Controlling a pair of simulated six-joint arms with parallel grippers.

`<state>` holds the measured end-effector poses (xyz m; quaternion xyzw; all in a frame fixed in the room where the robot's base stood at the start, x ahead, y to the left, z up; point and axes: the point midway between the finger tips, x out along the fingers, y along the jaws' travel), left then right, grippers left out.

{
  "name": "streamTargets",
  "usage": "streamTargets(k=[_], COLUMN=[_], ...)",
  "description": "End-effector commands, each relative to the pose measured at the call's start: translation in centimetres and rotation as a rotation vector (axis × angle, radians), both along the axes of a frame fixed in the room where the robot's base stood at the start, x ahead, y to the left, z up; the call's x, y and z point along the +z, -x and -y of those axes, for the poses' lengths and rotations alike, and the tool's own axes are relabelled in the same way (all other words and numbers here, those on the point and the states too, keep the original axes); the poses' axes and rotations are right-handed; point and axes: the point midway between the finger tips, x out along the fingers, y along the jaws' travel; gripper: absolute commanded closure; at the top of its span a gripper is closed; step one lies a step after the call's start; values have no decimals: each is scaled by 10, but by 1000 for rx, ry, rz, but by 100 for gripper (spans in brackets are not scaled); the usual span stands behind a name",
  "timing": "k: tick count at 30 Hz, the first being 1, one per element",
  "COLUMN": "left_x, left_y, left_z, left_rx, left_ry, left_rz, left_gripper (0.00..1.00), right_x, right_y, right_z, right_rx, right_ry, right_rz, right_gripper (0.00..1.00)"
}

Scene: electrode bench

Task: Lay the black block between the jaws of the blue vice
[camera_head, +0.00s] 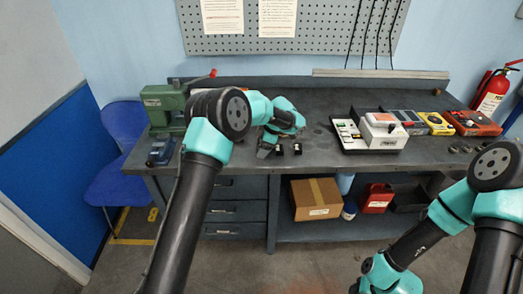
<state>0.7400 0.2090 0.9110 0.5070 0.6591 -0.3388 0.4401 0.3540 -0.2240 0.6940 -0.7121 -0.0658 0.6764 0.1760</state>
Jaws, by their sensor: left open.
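The small blue vice (160,151) stands on the left front part of the dark bench, and its jaws are too small to make out. My left gripper (281,149) is open and low over the middle of the bench, well to the right of the vice. Small dark shapes show at its tips; I cannot tell which is the black block and which are fingertips. My right arm bends down at the lower right, in front of the bench, with its gripper out of the frame.
A green machine (164,106) with a red handle stands behind the vice. A white-grey device (383,131), a yellow meter (437,123) and a red box (473,122) sit on the right. A cardboard box (316,198) is on the lower shelf. Bench between vice and gripper is partly hidden by my arm.

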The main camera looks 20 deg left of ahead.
Motion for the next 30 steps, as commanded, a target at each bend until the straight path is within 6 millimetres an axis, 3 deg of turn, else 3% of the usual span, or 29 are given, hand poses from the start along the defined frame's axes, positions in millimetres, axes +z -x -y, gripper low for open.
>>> streamTargets(k=[12,30], left_x=[1,1], left_y=[0,0], left_z=[0,0], left_rx=[0,0], left_ry=[0,0], left_rz=[0,0], left_gripper=[18,75], right_x=[0,0], right_y=[0,0], right_z=[0,0], right_rx=[0,0], right_ry=[0,0], right_rz=[0,0], right_gripper=[57,57])
